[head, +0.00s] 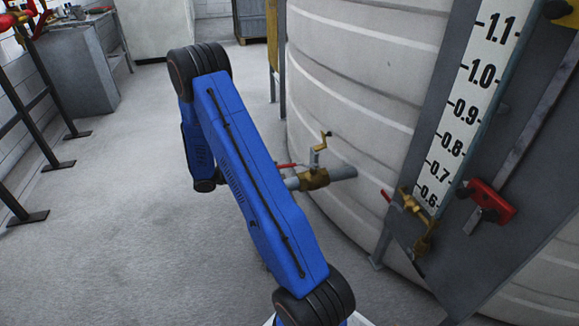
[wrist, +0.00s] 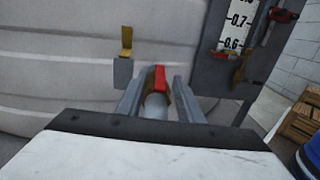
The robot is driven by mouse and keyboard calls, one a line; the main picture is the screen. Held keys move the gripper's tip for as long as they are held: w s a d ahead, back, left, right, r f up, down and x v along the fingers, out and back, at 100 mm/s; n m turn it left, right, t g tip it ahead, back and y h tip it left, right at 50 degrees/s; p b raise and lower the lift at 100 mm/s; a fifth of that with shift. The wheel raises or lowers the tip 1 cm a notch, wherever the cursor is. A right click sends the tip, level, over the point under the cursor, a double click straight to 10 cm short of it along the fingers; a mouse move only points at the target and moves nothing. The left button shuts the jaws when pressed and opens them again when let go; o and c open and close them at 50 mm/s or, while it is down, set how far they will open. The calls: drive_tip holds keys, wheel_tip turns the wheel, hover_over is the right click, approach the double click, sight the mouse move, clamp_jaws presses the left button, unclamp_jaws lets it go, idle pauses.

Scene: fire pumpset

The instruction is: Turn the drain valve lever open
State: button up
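A brass valve (head: 314,180) sits on a grey pipe (head: 343,173) that comes out of the white tank. Its red lever (head: 286,165) points left in the head view, partly hidden by my arm. In the wrist view the red lever (wrist: 161,82) stands between the two fingers of my gripper (wrist: 158,92), above the round grey pipe end. The fingers are apart, with space on both sides of the lever, so my gripper is open. I cannot tell whether either finger touches it. My gripper is hidden behind my arm in the head view.
A brass crank handle (head: 323,141) rises beside the valve. A second brass valve (head: 416,207) with a small red lever sits at the level gauge (head: 470,95). A red handle (head: 489,203) is on the grey panel. Wooden crates (wrist: 299,122) stand at right.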

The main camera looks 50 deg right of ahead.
sight(297, 164)
drive_tip(key=x, duration=0.8)
drive_tip(key=shift+c, duration=0.4)
clamp_jaws()
